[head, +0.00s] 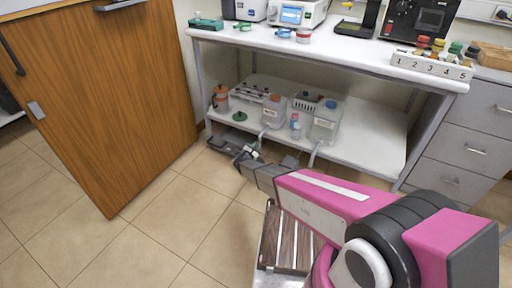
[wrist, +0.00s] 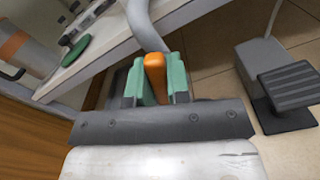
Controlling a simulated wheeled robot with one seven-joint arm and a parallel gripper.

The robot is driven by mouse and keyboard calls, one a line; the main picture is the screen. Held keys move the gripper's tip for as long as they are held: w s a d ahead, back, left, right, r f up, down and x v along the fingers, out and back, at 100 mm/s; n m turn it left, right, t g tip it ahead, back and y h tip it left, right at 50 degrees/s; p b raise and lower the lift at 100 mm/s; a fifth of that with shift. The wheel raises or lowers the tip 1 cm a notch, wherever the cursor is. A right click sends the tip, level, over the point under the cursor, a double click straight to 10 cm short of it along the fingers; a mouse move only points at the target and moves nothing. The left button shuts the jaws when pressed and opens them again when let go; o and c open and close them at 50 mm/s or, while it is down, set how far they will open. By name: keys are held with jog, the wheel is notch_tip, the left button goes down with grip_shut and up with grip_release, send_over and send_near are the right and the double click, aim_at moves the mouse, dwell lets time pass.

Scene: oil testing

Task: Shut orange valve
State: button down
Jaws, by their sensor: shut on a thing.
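The orange valve handle (wrist: 154,65) shows in the wrist view as a rounded orange lever between the green finger pads. My gripper (wrist: 158,80) is shut on it, one pad on each side. A thick grey hose (wrist: 145,25) runs up from just behind the handle. The valve body is hidden behind the gripper. In the head view my gripper (head: 243,156) is at the front edge of the lower shelf, beside the hose of the left clear container (head: 273,112). The orange handle cannot be made out there.
The white lower shelf (head: 365,150) holds clear containers, a copper-coloured can (head: 220,97) and a green disc (head: 239,117). A dark foot pedal (wrist: 288,92) lies on the floor close to the gripper. A wooden cabinet (head: 110,100) stands left.

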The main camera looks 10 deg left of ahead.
jog(key=m, duration=0.7)
jog(key=shift+s+d+f, duration=0.1)
jog(key=shift+d+f, duration=0.05)
jog(key=m, duration=0.6)
jog(key=shift+d+f+m, duration=0.1)
jog(key=shift+f+m, duration=0.05)
jog(key=shift+m, duration=0.25)
jog(key=c, duration=1.1)
grip_release()
jog(key=v, duration=1.1)
